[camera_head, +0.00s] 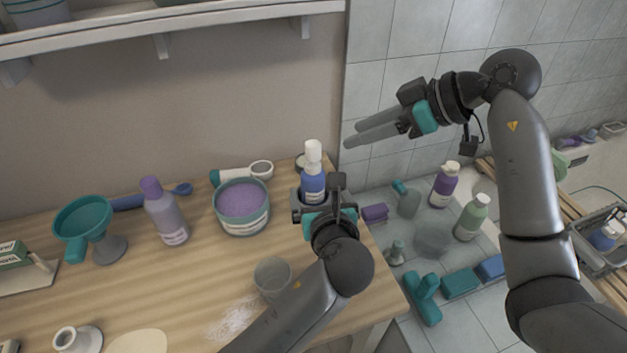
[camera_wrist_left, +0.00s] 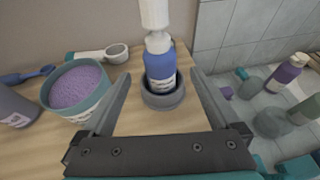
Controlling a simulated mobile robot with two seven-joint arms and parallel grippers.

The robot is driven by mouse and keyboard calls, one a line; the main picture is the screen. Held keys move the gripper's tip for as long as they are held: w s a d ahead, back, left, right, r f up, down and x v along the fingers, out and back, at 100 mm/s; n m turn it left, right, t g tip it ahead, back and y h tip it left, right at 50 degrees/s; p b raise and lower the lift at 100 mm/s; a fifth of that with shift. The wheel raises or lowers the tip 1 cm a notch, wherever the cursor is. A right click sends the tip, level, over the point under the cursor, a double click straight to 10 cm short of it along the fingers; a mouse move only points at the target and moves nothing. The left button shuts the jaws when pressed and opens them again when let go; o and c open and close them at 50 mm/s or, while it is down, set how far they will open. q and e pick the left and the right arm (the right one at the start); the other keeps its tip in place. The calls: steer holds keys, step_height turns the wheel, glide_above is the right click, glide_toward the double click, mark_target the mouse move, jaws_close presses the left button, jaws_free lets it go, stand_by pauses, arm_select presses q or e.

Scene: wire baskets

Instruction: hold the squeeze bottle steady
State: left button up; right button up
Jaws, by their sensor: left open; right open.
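The squeeze bottle, taken to be the blue bottle with a white top (camera_head: 313,185), stands upright near the right end of the wooden table. In the left wrist view the bottle (camera_wrist_left: 160,68) stands in a round grey holder (camera_wrist_left: 163,98). My left gripper (camera_head: 318,197) is open, with one finger on either side of the bottle. In the left wrist view gaps show between the fingers and the bottle. My right gripper (camera_head: 352,136) is open and empty, raised in front of the tiled wall, right of the bottle and away from it.
A tub of purple grains (camera_head: 242,229), a white scoop (camera_head: 262,169), a lilac bottle (camera_head: 165,215) and a teal funnel (camera_head: 85,222) stand left of the bottle. A clear cup (camera_head: 272,278) is near my left arm.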

mark_target(315, 186)
arm_select(q)
steer(key=shift+x, duration=3.45)
jaws_close()
arm_select(e)
steer(key=shift+o, duration=0.2)
